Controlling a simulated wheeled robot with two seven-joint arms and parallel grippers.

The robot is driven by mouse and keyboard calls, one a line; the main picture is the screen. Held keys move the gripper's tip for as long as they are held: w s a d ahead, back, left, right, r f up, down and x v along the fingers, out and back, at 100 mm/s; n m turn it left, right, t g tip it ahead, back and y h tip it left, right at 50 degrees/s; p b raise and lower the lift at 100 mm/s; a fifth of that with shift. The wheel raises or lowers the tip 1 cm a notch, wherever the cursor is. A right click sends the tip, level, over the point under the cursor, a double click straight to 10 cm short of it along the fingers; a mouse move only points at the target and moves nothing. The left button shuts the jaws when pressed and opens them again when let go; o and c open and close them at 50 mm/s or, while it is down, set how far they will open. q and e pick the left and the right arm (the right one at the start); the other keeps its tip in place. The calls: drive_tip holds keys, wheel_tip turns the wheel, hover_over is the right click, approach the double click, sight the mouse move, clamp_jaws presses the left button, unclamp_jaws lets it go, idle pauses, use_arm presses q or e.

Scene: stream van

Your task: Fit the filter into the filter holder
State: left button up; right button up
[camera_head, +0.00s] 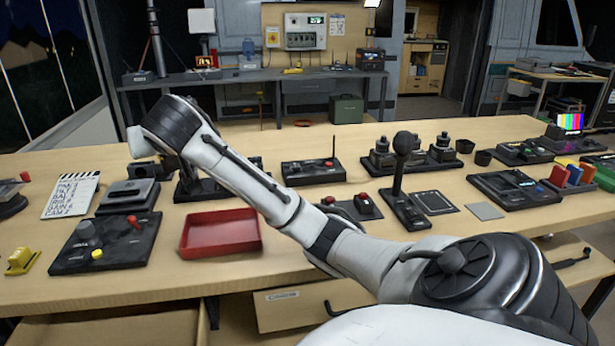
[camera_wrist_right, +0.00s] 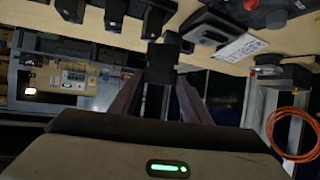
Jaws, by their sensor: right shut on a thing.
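My right gripper (camera_wrist_right: 160,85) shows in the right wrist view with its two fingers closed on a small dark square block, which I take to be the filter (camera_wrist_right: 162,62). The gripper holds it near the tabletop edge and close to a black rack with several upright blocks (camera_wrist_right: 115,14). The rack may be the filter holder; contact with it cannot be told. In the head view my right arm reaches to the far left of the table and hides the gripper and part of the black rack (camera_head: 191,184). My left gripper is in neither view.
A slate (camera_head: 71,196), a grey-topped black device (camera_head: 128,196), a control panel (camera_head: 104,246) and a red tray (camera_head: 221,249) lie around the arm. A microphone unit (camera_head: 403,190) stands to the right.

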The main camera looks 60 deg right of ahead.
drive_tip(key=d+m+g+h+b, duration=0.1)
drive_tip(key=d+m+g+h, duration=0.1)
drive_tip(key=d, duration=0.8)
drive_tip(key=m+g+h+b, duration=0.2)
drive_tip(key=m, duration=0.1)
hover_over(257, 158)
drive_tip(key=w, duration=0.2)
drive_tip(key=shift+s+a+f, duration=0.1)
drive_tip(key=shift+s+f, duration=0.15)
drive_tip(key=shift+f, duration=0.6)
drive_tip(key=shift+m+g, duration=0.3)
drive_tip(key=shift+g, duration=0.1)
drive_tip(key=f, duration=0.3)
drive_tip(key=d+f, duration=0.1)
drive_tip(key=f, duration=0.6)
drive_tip(key=shift+s+d+f+b, duration=0.1)
drive_tip(key=shift+s+d+b, duration=0.05)
drive_tip(key=shift+s+b, duration=0.15)
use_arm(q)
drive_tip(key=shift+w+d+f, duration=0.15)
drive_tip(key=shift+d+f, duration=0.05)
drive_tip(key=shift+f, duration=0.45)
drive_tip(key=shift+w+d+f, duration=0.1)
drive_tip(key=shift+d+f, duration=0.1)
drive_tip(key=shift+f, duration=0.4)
